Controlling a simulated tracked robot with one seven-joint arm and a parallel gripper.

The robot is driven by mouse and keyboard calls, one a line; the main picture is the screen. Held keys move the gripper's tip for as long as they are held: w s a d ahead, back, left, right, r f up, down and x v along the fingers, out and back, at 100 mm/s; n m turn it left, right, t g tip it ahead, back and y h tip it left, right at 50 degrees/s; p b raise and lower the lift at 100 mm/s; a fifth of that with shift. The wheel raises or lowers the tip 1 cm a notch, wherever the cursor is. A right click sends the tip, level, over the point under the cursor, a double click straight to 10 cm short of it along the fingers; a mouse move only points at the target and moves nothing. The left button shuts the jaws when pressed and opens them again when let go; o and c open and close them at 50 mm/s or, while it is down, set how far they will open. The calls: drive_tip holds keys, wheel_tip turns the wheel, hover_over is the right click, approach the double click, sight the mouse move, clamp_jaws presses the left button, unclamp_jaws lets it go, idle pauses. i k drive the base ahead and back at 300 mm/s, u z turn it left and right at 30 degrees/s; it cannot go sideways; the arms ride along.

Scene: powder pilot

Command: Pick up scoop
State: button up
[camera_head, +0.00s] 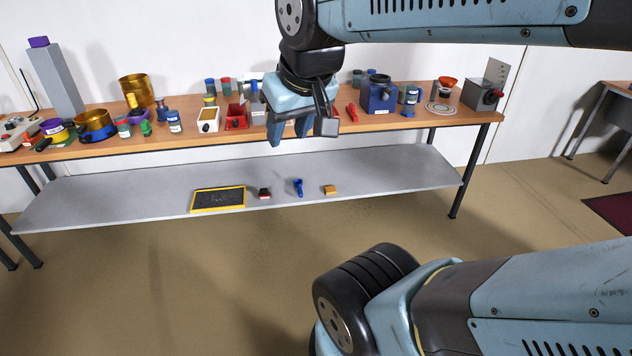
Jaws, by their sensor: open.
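My gripper (298,132) hangs in front of the workbench (440,127), fingers pointing down. It is open, with nothing seen between its fingers. I cannot tell for sure which thing is the scoop. A small red long-handled item (352,111) lies on the bench just right of my gripper. A blue item with an upright handle (254,90) stands among trays just left of it. Another small blue item (299,187) is on the lower shelf, below my gripper. My gripper and wrist hide part of the bench behind them.
A white tray (207,120) and a red tray (236,118) stand left of my gripper. Brass sieves, jars and a grey column (57,80) crowd the left. A blue box (379,97) and a balance-like dish (441,107) stand right. The lower shelf (400,173) is mostly clear.

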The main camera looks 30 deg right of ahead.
sight(299, 188)
drive_tip(key=z, duration=1.1)
drive_tip(key=i, duration=0.95)
drive_tip(key=u, duration=0.05)
drive_tip(key=k, duration=0.85)
drive_tip(key=z, duration=0.2)
drive_tip(key=i, duration=0.9)
